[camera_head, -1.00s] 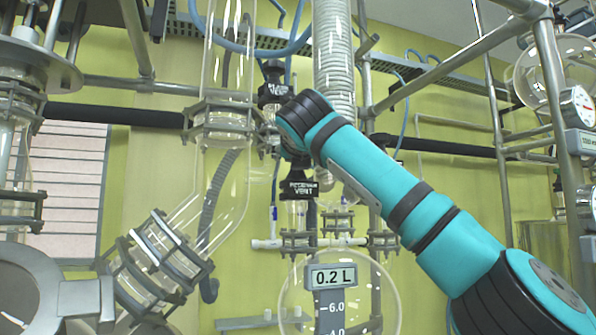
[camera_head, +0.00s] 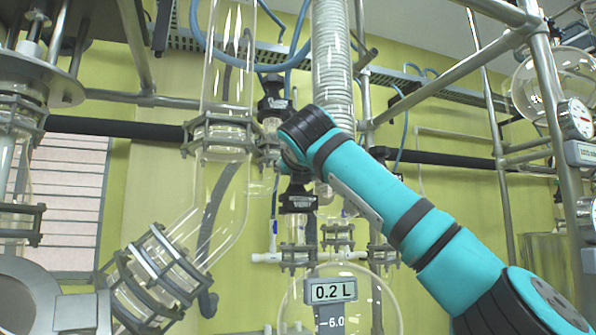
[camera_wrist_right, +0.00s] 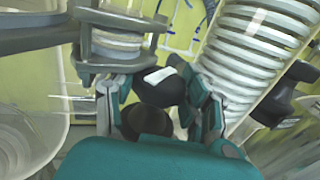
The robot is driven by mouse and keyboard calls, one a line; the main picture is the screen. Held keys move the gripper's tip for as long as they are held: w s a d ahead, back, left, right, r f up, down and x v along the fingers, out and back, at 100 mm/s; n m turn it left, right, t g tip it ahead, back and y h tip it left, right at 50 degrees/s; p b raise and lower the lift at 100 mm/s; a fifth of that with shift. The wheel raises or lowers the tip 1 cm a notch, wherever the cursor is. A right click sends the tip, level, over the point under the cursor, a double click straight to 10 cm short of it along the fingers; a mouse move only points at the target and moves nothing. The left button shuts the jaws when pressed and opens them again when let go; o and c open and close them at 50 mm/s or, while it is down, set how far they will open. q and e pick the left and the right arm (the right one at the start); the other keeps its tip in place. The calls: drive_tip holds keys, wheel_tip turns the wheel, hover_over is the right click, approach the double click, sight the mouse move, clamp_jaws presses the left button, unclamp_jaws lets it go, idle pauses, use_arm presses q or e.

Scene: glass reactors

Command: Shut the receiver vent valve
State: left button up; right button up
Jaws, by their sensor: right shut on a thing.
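The receiver vent valve has a black knob with a white label (camera_head: 298,199) in the middle of the head view, above the round receiver flask (camera_head: 378,296). The label's words are hard to read now. My right gripper (camera_head: 290,164) is just above the knob, mostly hidden by its own teal wrist. In the right wrist view, my two fingers (camera_wrist_right: 160,108) are on either side of a black knob (camera_wrist_right: 158,88) with a white mark and are shut on it. My left gripper is not in view.
A second black valve knob (camera_head: 273,100) sits just above my right wrist. Glass columns (camera_head: 226,185), a coiled condenser (camera_head: 333,60) and metal frame tubes (camera_head: 452,73) crowd around the arm. A 0.2 L display (camera_head: 333,291) is below.

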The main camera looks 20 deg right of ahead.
drive_tip(key=m+g+h+p, duration=0.1)
drive_tip(key=m+h, duration=0.1)
drive_tip(key=h, duration=0.1)
drive_tip(key=m+g+h+p, duration=0.1)
drive_tip(key=m+h+p, duration=0.1)
drive_tip(key=shift+a+r+g+h, duration=0.1)
drive_tip(key=shift+r+g+h, duration=0.1)
drive_tip(key=shift+g+h, duration=0.15)
drive_tip(key=shift+f+m+g+h+p, duration=0.1)
drive_tip(key=shift+m+g+h+p, duration=0.55)
drive_tip(key=shift+m+h+p, duration=0.5)
drive_tip(key=shift+f+g+h+p, duration=0.1)
drive_tip(key=shift+g+h+p, duration=0.2)
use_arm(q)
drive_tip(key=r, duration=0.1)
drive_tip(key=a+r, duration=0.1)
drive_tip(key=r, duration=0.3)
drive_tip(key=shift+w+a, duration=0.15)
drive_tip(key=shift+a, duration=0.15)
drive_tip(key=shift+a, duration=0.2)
use_arm(e)
drive_tip(key=o, duration=1)
drive_tip(key=shift+d, duration=0.2)
drive_tip(key=shift+c, duration=0.2)
